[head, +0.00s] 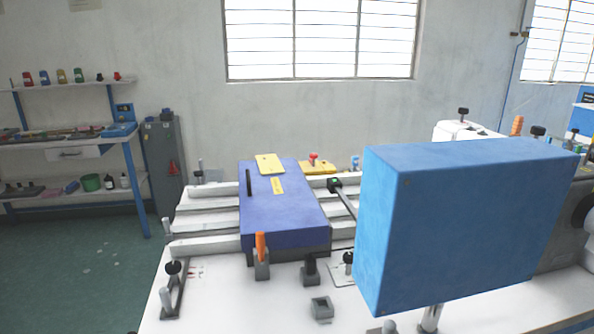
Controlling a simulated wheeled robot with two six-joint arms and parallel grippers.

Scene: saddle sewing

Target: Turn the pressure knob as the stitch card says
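Several black knobs are in view, and I cannot tell which is the pressure knob. One stands on the white machine part at the back right (463,112), one stands behind the large blue box (538,131), and one is on a grey bracket at the table's front left (173,268). A yellow card (270,163) lies on the far edge of the blue-violet block (285,210), with a smaller yellow label (278,186) nearer. Whether either is the stitch card, and any writing, is too small to tell. Neither of my grippers is in view.
A large blue box (450,230) fills the right foreground and hides much of the machine. The white table (230,305) has white rails, an orange-handled tool (261,248) in a holder and a small grey square socket (321,307). Shelves (75,140) and a grey cabinet (163,165) stand left.

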